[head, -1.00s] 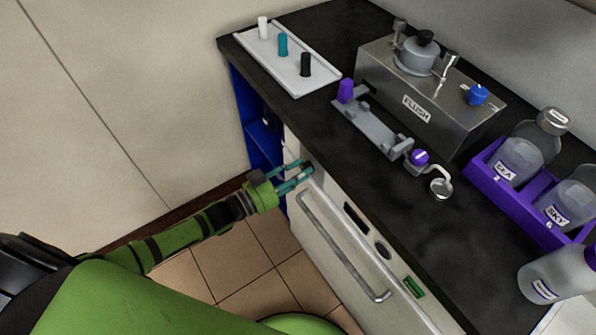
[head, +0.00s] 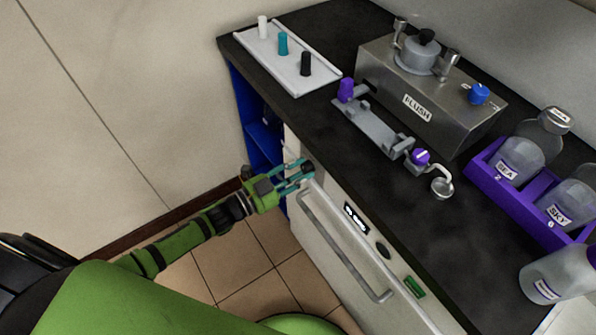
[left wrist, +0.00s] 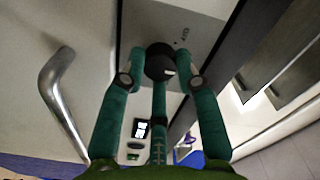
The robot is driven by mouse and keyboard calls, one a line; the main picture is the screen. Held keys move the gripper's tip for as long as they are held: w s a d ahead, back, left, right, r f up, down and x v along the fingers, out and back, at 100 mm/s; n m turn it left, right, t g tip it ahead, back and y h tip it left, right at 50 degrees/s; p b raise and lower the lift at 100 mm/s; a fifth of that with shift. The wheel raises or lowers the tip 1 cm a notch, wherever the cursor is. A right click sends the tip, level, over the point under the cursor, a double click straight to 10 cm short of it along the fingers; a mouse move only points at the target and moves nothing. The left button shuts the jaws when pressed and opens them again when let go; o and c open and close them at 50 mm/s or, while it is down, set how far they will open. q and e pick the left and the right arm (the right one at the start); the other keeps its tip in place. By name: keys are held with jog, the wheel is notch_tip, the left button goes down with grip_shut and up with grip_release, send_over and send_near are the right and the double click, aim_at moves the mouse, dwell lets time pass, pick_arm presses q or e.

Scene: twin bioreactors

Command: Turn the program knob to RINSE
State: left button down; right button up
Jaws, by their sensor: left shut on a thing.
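In the head view the left gripper (head: 306,168) reaches the panel's upper left corner, just under the counter edge, and partly covers the knob. The display (head: 356,217) is lit, but its text is unreadable. My right gripper is not in view.
A bar handle (head: 340,245) runs along the appliance front below the knob. A green button (head: 414,286) is farther right. On the black counter (head: 440,235) stand a white peg tray (head: 318,83), a steel FLUSH unit (head: 380,75) and a purple bottle rack (head: 485,180).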

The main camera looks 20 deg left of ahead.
pick_arm(q)
jog(key=shift+w+r, duration=0.1)
jog(key=shift+r, duration=0.15)
jog(key=c, duration=0.9)
grip_release()
jog(key=shift+d, duration=0.1)
jog(key=shift+f, duration=0.1)
jog(key=shift+f, duration=0.1)
jog(key=shift+s+a, duration=0.3)
jog(key=shift+s, duration=0.1)
jog(key=v, duration=1.1)
jog(key=shift+a, duration=0.1)
